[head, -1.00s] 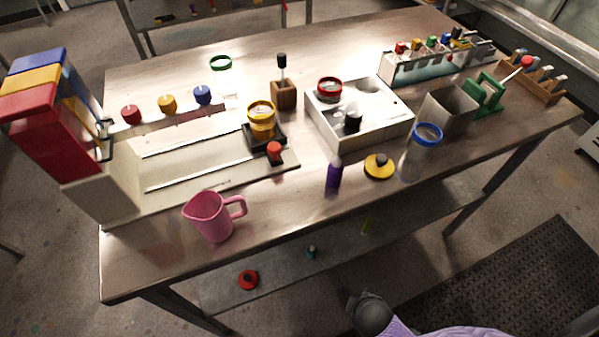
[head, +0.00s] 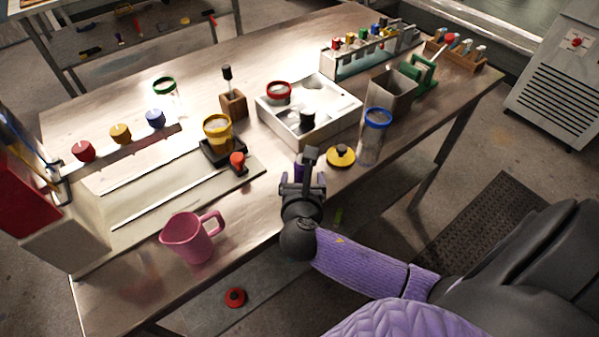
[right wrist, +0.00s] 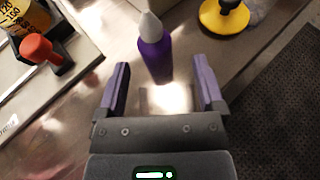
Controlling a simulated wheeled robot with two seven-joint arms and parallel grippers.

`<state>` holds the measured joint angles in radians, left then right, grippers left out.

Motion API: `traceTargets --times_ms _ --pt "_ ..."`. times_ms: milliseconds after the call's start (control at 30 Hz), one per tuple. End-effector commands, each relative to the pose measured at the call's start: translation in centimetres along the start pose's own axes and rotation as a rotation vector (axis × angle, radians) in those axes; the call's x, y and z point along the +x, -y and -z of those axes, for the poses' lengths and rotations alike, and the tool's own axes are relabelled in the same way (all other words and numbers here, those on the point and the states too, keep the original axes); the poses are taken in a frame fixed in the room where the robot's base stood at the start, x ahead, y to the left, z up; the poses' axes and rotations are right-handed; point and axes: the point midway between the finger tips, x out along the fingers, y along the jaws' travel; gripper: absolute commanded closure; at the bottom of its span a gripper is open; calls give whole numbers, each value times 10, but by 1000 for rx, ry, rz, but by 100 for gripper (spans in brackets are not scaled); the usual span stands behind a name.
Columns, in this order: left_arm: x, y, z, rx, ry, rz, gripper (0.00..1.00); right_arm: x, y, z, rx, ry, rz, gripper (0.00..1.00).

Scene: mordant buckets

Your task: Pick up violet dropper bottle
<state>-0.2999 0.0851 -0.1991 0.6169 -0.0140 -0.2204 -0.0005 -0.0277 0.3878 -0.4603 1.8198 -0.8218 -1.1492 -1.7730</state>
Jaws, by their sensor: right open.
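The violet dropper bottle stands upright near the front edge of the table. In the right wrist view the bottle (right wrist: 155,58) shows its purple body and whitish pointed tip, just beyond my open fingers. In the head view the bottle (head: 299,170) is mostly hidden behind my right gripper (head: 304,183). The right gripper also shows in the right wrist view (right wrist: 163,88); its two purple-lined fingers are apart with nothing between them. My left gripper is not in view.
A yellow lid with a dark knob (head: 341,156) lies right of the bottle, near a blue-rimmed jar (head: 371,138). A red-knobbed black stand (head: 238,161) is to the left, with a pink pitcher (head: 192,238) nearer. A white sink tray (head: 325,128) lies behind.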

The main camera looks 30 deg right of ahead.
Motion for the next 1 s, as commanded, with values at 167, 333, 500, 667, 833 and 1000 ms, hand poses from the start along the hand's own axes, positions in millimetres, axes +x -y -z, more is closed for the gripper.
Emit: traceTargets --times_ms 167,333,500,667,833,1000 --pt "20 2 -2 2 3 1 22 36 -3 4 3 0 3 13" --pt "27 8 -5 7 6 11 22 56 -3 2 4 -2 1 13" --pt "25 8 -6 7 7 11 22 56 -3 0 5 -3 0 13" --pt "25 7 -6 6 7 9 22 56 -3 0 5 -3 0 40" --pt "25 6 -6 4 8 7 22 56 -3 0 5 -3 0 76" --pt "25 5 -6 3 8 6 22 56 -3 0 5 -3 0 100"
